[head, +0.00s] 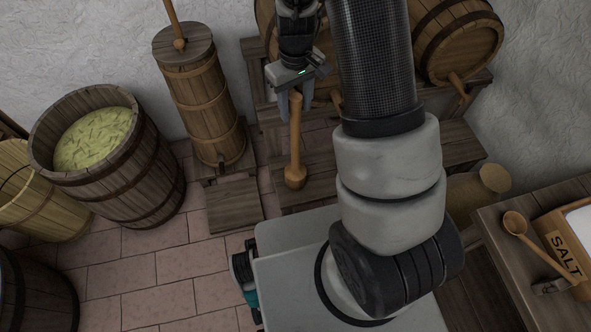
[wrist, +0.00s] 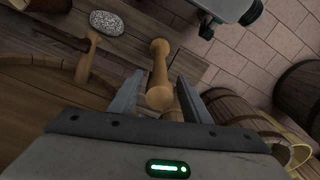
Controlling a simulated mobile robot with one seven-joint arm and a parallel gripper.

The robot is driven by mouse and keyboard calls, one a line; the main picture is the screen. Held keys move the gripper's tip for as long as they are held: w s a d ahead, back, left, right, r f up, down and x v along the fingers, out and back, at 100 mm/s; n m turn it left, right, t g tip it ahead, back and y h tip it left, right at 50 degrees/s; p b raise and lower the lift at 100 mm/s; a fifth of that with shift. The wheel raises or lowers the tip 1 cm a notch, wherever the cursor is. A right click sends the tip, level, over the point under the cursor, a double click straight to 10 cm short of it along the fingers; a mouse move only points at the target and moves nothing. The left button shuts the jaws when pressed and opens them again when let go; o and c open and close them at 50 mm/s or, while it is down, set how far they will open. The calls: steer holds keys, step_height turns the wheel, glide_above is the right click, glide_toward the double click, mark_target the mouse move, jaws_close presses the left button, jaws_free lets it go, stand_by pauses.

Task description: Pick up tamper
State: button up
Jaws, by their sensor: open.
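The tamper (head: 296,143) is a light wooden tool with a slim handle and a thick rounded head at its lower end. In the head view it stands near upright by the wooden rack, below my gripper (head: 294,108). In the wrist view the tamper (wrist: 160,70) lies in line with the gap between the fingers of my gripper (wrist: 158,92). Its near end shows between the two fingers. The fingers are open, with space on both sides of the tamper. What the tamper's lower end rests on is hard to tell.
A tall wooden churn (head: 196,95) and a barrel of shredded greens (head: 140,165) stand to the left. A wooden barrel (head: 455,38) lies on the rack (head: 455,140) at the right. A table (head: 495,235) with a salt box (head: 562,240) is at the lower right. Tiled floor (head: 165,265) is free at the lower left.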

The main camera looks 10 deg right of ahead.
step_height(320, 180, down, 3)
steer(key=shift+r, duration=0.1)
steer(key=shift+c, duration=0.4)
jaws_close()
steer(key=shift+w+r, duration=0.1)
steer(key=shift+r, duration=0.1)
